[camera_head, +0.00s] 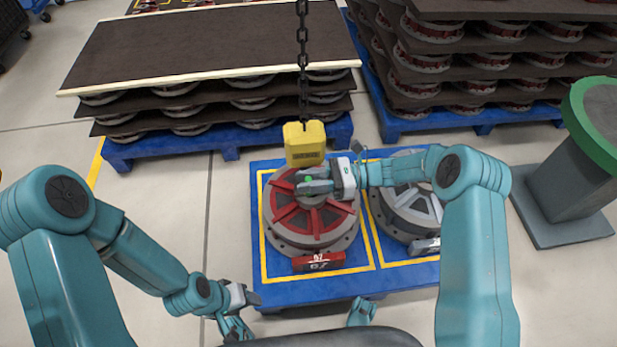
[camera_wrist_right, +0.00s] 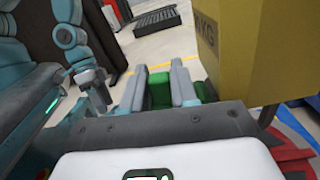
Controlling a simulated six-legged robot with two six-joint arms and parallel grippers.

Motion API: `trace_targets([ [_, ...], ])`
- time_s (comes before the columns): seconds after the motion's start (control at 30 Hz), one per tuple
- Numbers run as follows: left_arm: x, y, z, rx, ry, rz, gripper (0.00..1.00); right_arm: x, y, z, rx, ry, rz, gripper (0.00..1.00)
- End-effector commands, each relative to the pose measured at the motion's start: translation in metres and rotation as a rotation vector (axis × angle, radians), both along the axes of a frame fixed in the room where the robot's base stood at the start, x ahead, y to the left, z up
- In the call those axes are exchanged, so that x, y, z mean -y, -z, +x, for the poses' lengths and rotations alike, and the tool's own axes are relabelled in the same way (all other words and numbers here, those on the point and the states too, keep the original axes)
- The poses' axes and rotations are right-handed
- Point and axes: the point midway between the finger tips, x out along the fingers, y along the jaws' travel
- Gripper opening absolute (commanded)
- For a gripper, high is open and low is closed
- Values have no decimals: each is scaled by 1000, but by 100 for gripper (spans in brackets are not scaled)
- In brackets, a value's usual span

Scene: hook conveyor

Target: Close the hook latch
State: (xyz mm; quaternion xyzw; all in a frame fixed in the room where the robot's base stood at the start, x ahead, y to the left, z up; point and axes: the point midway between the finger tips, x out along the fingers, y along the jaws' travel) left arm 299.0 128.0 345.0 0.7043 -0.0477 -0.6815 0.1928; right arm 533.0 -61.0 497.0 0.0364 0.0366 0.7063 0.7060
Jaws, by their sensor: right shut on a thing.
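A yellow hook block (camera_head: 305,143) hangs from a dark chain (camera_head: 303,55) above a red-topped round part (camera_head: 312,222). It also fills the upper right of the right wrist view (camera_wrist_right: 240,50). My right gripper (camera_head: 303,184) is just below the block, over the red part, and hides most of the hook. In the right wrist view its fingers (camera_wrist_right: 160,88) are shut on a small green piece (camera_wrist_right: 160,99), which looks like the hook latch. Whether the latch is closed cannot be seen. My left gripper (camera_head: 242,308) is low, left of the blue pallet's front edge; its jaw opening is unclear.
The blue pallet (camera_head: 268,291) with yellow lines holds the red part and a grey round part (camera_head: 413,212). A red tag block (camera_head: 319,262) sits at the front. Stacked pallets (camera_head: 215,48) stand behind. A grey pedestal with a green rim (camera_head: 578,125) stands at right.

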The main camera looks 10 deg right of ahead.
Motion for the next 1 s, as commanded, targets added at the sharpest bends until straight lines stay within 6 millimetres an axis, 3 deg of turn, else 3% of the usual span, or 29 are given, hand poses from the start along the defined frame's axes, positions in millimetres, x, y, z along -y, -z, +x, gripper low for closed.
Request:
trace_targets([
  [0.5,-3,15,3,5,-12,2,55,1,15,-8,327,2,1,0],
  [1.0,-4,16,4,6,-15,2,55,1,17,-9,396,2,0,0],
])
